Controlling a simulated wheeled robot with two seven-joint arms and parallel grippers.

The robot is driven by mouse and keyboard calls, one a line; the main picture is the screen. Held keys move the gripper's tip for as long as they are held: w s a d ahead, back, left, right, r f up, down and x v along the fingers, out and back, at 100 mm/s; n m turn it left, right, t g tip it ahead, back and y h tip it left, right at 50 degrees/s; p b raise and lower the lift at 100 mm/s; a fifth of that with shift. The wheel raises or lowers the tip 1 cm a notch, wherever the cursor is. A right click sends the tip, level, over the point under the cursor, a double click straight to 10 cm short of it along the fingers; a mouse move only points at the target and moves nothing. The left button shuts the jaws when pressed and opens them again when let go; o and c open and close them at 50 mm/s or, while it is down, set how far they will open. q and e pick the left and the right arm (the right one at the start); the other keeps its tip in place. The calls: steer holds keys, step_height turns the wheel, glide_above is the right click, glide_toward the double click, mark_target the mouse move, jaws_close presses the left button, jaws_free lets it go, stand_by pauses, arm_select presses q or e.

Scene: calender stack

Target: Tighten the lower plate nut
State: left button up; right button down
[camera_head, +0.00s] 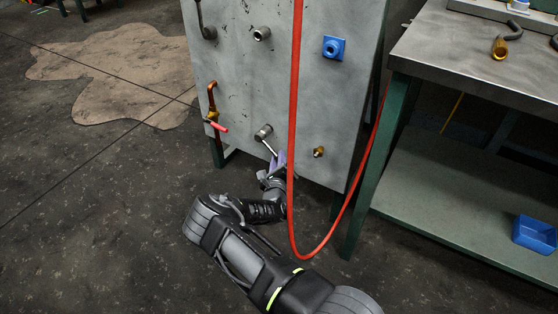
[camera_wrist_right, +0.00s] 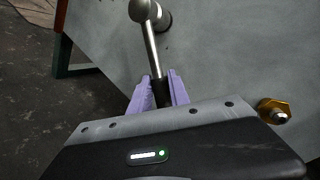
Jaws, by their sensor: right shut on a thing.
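A grey upright plate (camera_head: 300,95) carries several fittings. Low on it a metal ratchet-like wrench (camera_head: 264,132) has its round head at a dark fitting, with the handle slanting down and right. My right gripper (camera_head: 277,161) is shut on the handle's dark lower end, between purple fingers. In the right wrist view the fingers (camera_wrist_right: 157,92) flank the handle and the wrench head (camera_wrist_right: 143,10) is at the top edge. I cannot see a nut under the head. A brass nut (camera_head: 318,152) sits on the plate to the right, also in the wrist view (camera_wrist_right: 274,110). My left gripper is out of view.
A red hose (camera_head: 294,120) hangs in front of the plate and loops close to my right arm. A copper pipe with a red-handled valve (camera_head: 215,125) is at the left. A workbench (camera_head: 460,50) and blue bin (camera_head: 535,233) stand right.

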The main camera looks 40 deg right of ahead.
stand_by(0.4)
steer(key=shift+w+f+m+b, duration=0.25)
steer(key=shift+f+m+b, duration=0.15)
steer(key=shift+b, duration=0.15)
steer(key=shift+a, duration=0.1)
steer(key=shift+w+f+m+t+h+b, duration=0.3)
steer(key=shift+w+m+t+h+b, duration=0.1)
steer(key=shift+m+b, duration=0.15)
steer(key=shift+a, duration=0.1)
steer(key=shift+w+f+m+b, duration=0.25)
steer(key=shift+m+b, duration=0.1)
steer(key=shift+b, duration=0.3)
steer(key=shift+f, duration=0.1)
stand_by(0.4)
steer(key=shift+w+a+f+m+t+h+b, duration=0.15)
steer(key=shift+w+m+t+h+b, duration=0.2)
steer(key=shift+m+b, duration=0.25)
